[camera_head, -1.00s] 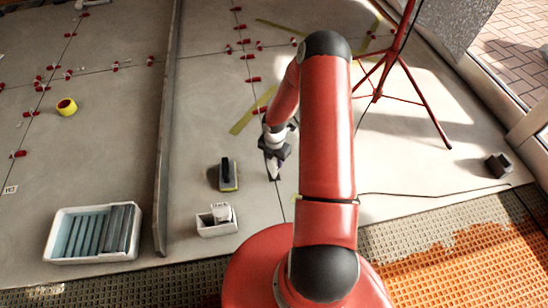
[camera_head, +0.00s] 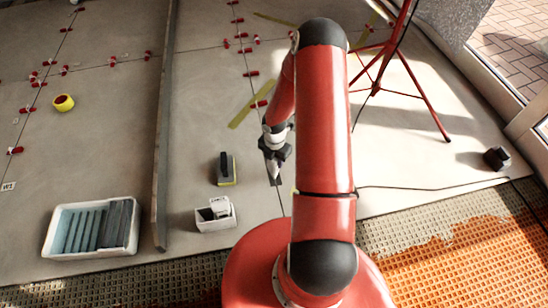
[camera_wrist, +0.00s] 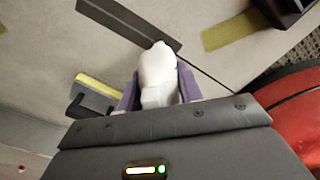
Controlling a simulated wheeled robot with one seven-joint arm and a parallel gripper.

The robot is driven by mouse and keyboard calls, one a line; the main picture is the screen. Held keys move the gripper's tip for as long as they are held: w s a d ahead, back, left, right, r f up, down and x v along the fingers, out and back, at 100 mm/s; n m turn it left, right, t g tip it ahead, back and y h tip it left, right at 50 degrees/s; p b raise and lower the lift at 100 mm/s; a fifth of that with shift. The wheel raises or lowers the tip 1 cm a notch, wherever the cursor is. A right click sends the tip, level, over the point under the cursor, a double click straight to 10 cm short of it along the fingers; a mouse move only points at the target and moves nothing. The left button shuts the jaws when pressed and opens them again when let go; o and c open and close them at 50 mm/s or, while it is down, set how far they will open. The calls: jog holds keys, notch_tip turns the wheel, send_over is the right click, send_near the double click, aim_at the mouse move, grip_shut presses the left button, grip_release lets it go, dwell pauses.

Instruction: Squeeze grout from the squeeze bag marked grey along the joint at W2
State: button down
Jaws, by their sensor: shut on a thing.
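My gripper (camera_head: 274,153) is low over the pale tiled floor, just left of my red arm. In the wrist view my gripper (camera_wrist: 158,98) has its purple pads shut on a white squeeze bag (camera_wrist: 158,70). The bag's marking cannot be read. In the head view the bag (camera_head: 273,170) shows only as a small pale tip pointing down. A thin dark joint (camera_wrist: 215,75) runs past the bag's end, beside a dark strip (camera_wrist: 128,22); contact cannot be judged. A small white label (camera_head: 8,187) lies at the far left, too small to read surely.
A white tray (camera_head: 55,238) of grey-blue slats lies beyond a long bar (camera_head: 163,130).

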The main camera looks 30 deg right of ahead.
jog(key=shift+s, duration=0.2)
jog(key=shift+s+a, duration=0.3)
jog(key=shift+s, duration=0.45)
jog(key=shift+s+b, duration=0.2)
jog(key=shift+b, duration=0.15)
jog(key=shift+s+a, duration=0.25)
jog(key=shift+s, duration=0.5)
jog(key=shift+b, duration=0.3)
